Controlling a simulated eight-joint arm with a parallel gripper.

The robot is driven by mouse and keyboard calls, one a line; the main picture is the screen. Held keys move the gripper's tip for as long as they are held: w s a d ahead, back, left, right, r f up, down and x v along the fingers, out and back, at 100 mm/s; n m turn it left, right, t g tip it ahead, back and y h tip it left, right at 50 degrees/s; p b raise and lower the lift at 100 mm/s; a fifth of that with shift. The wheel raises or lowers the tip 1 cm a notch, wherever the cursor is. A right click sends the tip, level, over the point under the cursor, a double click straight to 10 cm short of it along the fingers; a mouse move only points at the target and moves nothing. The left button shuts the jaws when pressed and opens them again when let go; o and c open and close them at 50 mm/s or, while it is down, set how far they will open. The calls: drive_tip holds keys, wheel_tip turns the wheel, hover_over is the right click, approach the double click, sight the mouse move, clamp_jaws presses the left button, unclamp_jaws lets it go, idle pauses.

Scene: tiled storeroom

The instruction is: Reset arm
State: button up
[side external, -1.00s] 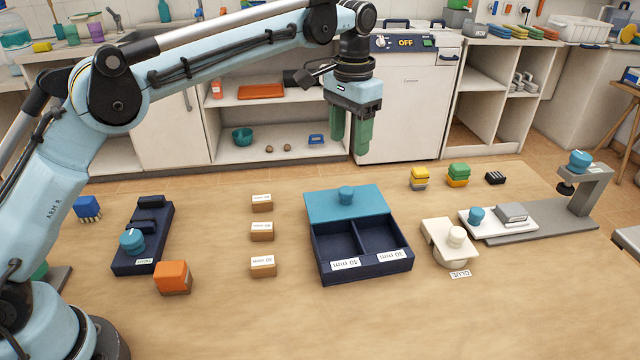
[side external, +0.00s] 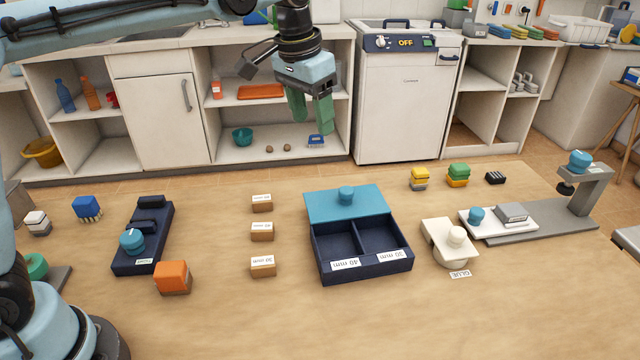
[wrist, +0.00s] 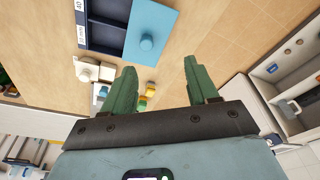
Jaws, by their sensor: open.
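My gripper (side external: 311,108) is in the air above the far side of the table, in front of the low shelves, with its green fingers pointing down. In the wrist view my gripper (wrist: 156,80) has its two green fingers spread apart with nothing between them. The navy two-compartment box (side external: 319,268) with a teal lid (side external: 325,206) over its rear part stands on the table, below and apart from my gripper. The lid (wrist: 158,22) and its round knob also show at the top of the wrist view. Both visible compartments look empty.
On the table (side external: 350,320) are a navy fixture (side external: 128,262), an orange block (side external: 172,278), several labelled wooden blocks (side external: 262,231), a white glue pot (side external: 445,250) and a grey press (side external: 585,205). Yellow and green stacked blocks (side external: 458,175) stand at the back. The table's front middle is clear.

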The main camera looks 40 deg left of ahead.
drive_tip(key=s+a+f+n+t, duration=0.1)
drive_tip(key=s+a+f+t, duration=0.1)
drive_tip(key=s, duration=0.7)
drive_tip(key=s+a+f+n+t, duration=0.1)
drive_tip(key=s+a+f+t, duration=0.2)
drive_tip(key=s, duration=0.6)
wheel_tip(320, 180, down, 4)
drive_tip(key=shift+s+a+r, duration=0.15)
drive_tip(key=shift+a+r, duration=0.1)
drive_tip(key=shift+a, duration=0.85)
